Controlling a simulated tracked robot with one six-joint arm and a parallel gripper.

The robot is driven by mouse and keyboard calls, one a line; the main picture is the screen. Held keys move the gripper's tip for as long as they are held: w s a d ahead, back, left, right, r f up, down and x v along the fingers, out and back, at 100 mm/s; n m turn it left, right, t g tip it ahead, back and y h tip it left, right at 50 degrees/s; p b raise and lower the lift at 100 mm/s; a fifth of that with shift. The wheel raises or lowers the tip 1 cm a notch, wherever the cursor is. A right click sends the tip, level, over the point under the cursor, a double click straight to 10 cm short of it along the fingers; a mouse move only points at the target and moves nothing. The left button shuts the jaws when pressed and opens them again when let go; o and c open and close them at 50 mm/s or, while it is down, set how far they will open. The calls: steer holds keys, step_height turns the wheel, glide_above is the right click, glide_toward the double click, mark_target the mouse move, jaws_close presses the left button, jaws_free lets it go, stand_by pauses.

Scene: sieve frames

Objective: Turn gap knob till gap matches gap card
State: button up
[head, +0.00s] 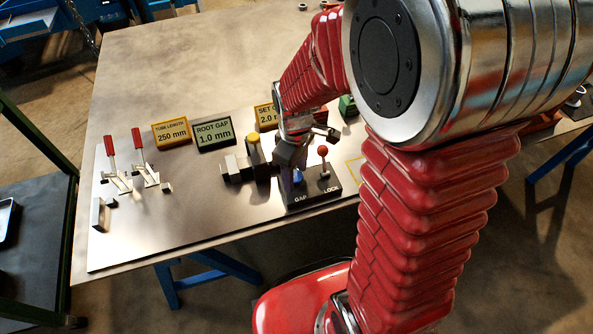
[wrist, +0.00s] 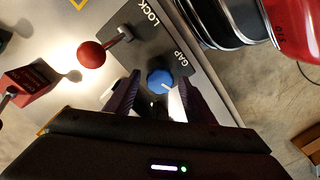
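The blue gap knob (wrist: 158,79) has a white pointer mark and sits on the dark control box (head: 327,190) beside the label GAP. My gripper (wrist: 159,76) is open, with one dark finger on each side of the knob and a narrow space on both sides. The head view also shows the knob (head: 298,177), below my gripper. The green root gap display (head: 214,134) reads 1.0 mm. The orange gap card (head: 265,116) is partly hidden by my arm; it shows "SET G" and "2.0 m".
A red-balled lock lever (head: 323,151) stands on the same box, close to the knob. Left of it are a yellow-topped post (head: 253,138), a tube length card (head: 171,133) reading 250 mm, and two red-handled clamps (head: 137,139). The table's back left (head: 150,75) is clear.

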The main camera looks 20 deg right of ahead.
steer(key=c, duration=0.9)
steer(key=shift+d, duration=0.1)
steer(key=shift+m, duration=0.3)
stand_by(0.4)
steer(key=m, duration=0.6)
steer(key=shift+w, duration=0.1)
steer(key=m, duration=0.4)
steer(key=shift+a, duration=0.2)
steer(key=shift+r+m, duration=0.1)
steer(key=shift+m, duration=1.7)
